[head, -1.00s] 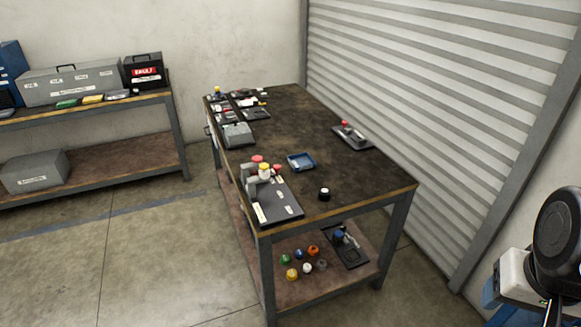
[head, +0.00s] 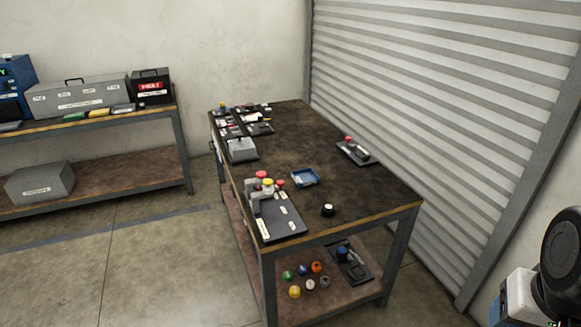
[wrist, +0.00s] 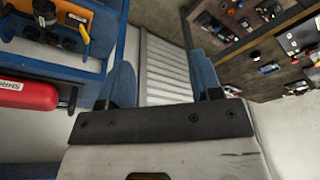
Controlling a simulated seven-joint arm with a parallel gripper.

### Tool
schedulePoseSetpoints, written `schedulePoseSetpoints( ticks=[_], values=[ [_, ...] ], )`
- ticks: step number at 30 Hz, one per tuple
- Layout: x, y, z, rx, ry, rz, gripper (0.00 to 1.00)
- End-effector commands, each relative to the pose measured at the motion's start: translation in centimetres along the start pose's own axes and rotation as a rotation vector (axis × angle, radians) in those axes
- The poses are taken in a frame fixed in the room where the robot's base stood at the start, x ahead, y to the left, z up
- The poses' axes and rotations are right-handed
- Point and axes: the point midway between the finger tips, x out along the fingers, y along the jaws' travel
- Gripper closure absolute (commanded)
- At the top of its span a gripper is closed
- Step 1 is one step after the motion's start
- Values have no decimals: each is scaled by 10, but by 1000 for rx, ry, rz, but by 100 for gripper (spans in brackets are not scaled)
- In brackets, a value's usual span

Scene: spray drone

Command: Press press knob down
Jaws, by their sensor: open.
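Several knobs stand on the workbench (head: 360,200), and I cannot tell for sure which is the press knob. A black fixture (head: 280,213) at the bench's front left carries upright grey parts topped with red knobs (head: 262,175) and a yellow knob (head: 268,183). A separate dark plate (head: 362,157) near the right edge has a small red knob (head: 348,140). My gripper (wrist: 165,82) shows in the wrist view with its two blue fingers apart and nothing between them. It is away from the bench top and touches no knob.
A blue tray (head: 305,178) and a black round piece with a white top (head: 328,210) lie on the bench. A grey box (head: 241,150) and small items stand at its far left. Colored knobs (head: 316,267) sit on the lower shelf. A shutter (head: 450,130) stands behind.

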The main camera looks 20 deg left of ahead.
Motion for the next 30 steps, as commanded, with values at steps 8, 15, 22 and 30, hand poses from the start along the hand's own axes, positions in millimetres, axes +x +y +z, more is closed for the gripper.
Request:
schedulePoseSetpoints(
  ticks=[8, 15, 22, 30],
  values=[
    [0, 0, 0, 0, 0, 0, 41],
    [0, 0, -2, 1, -1, 0, 67],
    [-5, -5, -16, 14, -5, -3, 100],
    [-15, -18, -55, 51, -17, -11, 100]
  ],
)
